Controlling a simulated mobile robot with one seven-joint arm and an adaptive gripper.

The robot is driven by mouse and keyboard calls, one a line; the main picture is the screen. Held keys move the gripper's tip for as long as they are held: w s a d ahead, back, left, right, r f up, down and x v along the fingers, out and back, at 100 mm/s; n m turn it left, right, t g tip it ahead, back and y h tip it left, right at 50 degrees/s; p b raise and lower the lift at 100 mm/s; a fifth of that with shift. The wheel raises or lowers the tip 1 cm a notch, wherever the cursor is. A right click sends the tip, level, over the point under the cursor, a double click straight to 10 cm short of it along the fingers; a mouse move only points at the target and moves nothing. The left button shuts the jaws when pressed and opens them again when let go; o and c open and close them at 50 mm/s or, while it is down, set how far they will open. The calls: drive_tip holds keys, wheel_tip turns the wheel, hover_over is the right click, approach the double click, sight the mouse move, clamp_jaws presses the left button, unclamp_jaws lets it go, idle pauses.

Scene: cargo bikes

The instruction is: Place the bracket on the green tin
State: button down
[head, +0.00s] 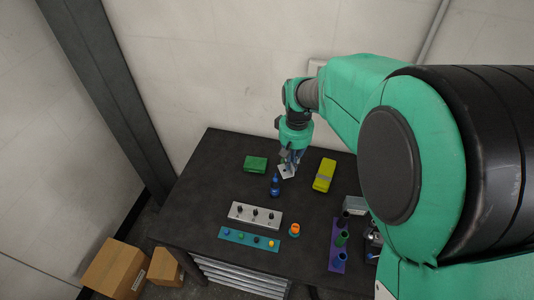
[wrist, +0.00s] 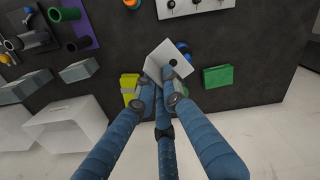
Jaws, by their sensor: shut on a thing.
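The bracket is a pale, bent plate with a dark round hole; it shows in the wrist view (wrist: 160,50) and in the head view (head: 287,172). My gripper (head: 291,162) has blue jointed fingers (wrist: 160,92) and is shut on the bracket, holding it over the back part of the dark table. Its fingertips partly cover the bracket's lower part in the wrist view. The green tin (head: 255,164) lies on the table to the left of my gripper in the head view. In the wrist view the tin (wrist: 217,78) is to the right of the bracket, apart from it.
A blue bottle (head: 275,186) stands near my gripper. A yellow case (head: 324,175) lies to the right. In front are a grey strip with black knobs (head: 241,211), a teal strip (head: 233,234), an orange-topped piece (head: 294,230) and a purple board (head: 334,258) with cylinders.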

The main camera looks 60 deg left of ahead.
drive_tip(key=a+f+m+p, duration=0.2)
drive_tip(key=a+m+p, duration=0.1)
drive_tip(key=a, duration=0.8)
drive_tip(key=m+p, duration=0.2)
drive_tip(key=m, duration=0.1)
hover_over(264, 164)
drive_tip(key=s+d, duration=0.1)
drive_tip(key=d, duration=0.2)
wheel_tip(264, 164, down, 8)
drive_tip(key=shift+s+f, duration=0.25)
drive_tip(key=shift+f, duration=0.15)
drive_tip(key=shift+f, duration=2.9)
drive_tip(key=shift+f+p, duration=0.3)
drive_tip(key=shift+f, duration=1.75)
